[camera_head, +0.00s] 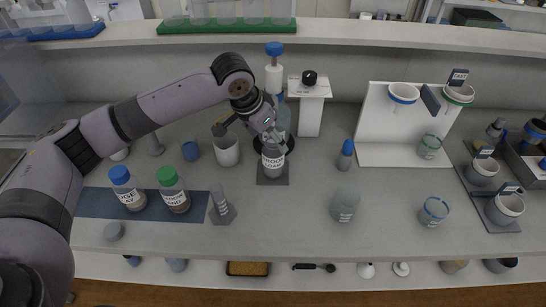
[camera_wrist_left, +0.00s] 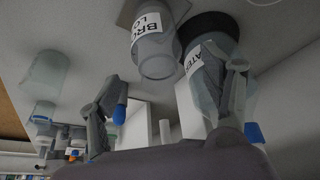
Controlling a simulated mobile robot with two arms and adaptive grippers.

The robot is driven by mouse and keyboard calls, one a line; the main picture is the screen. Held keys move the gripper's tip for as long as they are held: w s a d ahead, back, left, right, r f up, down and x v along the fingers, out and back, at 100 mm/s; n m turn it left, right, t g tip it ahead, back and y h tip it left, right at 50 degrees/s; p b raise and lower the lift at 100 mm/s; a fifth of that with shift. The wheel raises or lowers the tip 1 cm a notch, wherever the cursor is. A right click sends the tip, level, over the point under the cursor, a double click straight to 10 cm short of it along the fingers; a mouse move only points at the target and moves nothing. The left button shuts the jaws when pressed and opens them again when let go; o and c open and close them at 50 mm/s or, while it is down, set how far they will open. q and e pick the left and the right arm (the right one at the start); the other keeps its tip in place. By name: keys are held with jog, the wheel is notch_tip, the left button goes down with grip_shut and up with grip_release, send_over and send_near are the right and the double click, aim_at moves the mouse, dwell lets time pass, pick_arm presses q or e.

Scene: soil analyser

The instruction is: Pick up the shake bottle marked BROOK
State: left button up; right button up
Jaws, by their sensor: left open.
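The shake bottle marked BROOK (camera_head: 272,162) stands upright on a small grey pad (camera_head: 272,181) near the middle of the bench. My left gripper (camera_head: 252,126) is open just above and behind it, partly covering its top in the head view. In the left wrist view the BROOK bottle (camera_wrist_left: 154,52) shows between and beyond the two spread fingers of the left gripper (camera_wrist_left: 165,88), apart from them. A clear bottle with a label ending in "ATER" (camera_wrist_left: 205,62) stands behind the right-hand finger. My right gripper is not in view.
Blue-capped (camera_head: 127,189) and green-capped (camera_head: 173,190) bottles stand on a dark mat at left. A white cup (camera_head: 226,151) is close to the gripper, with a white post (camera_head: 312,108) behind. The white funnel stand (camera_head: 370,140) is at right. The bench front is mostly clear.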

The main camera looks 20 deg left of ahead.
pick_arm(q)
jog(key=shift+x, duration=1.55)
jog(key=shift+d+r, duration=0.1)
jog(key=shift+c, duration=0.2)
jog(key=c, duration=1.6)
grip_shut()
jog(key=shift+w+r, duration=0.1)
jog(key=shift+r, duration=0.1)
